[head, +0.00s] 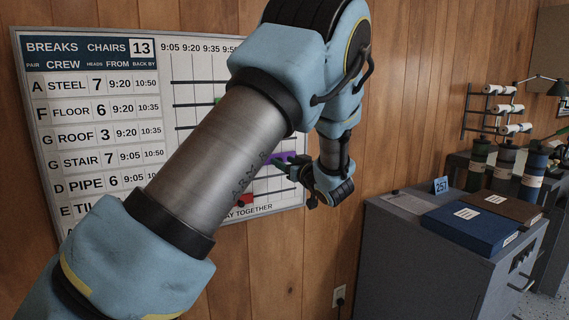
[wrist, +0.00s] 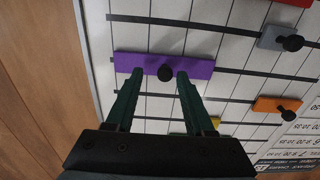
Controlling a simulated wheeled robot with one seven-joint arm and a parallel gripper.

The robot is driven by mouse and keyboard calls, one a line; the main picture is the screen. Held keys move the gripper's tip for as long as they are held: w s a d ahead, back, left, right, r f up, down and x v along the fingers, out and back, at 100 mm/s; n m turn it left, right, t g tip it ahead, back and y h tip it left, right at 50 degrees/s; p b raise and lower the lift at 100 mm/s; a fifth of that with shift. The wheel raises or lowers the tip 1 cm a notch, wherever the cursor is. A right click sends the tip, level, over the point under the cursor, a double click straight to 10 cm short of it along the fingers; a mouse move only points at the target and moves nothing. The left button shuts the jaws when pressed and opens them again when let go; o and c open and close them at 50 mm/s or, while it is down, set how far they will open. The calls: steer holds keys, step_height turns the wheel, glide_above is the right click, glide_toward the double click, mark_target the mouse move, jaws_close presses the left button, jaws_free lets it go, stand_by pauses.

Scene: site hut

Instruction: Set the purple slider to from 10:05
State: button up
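The purple slider (head: 283,157) sits on a rail of the white breaks board (head: 205,66), near its right edge. My arm hides much of the board's time grid, so I cannot read the slider's set time. I cannot tell how far the fingertips stand off the board. In the head view my gripper (head: 280,165) is by the slider.
Other sliders in the wrist view are orange (wrist: 276,105), grey (wrist: 280,39), yellow (wrist: 214,122) and red (wrist: 292,2). A grey cabinet (head: 400,235) with a blue binder (head: 470,228) stands right of the board. Bare wood wall lies beyond the board's edge.

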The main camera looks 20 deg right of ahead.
steer(key=s+d+b, duration=0.1)
steer(key=s+b, duration=0.1)
steer(key=s, duration=0.8)
steer(key=shift+s+d, duration=0.15)
steer(key=shift+s, duration=0.2)
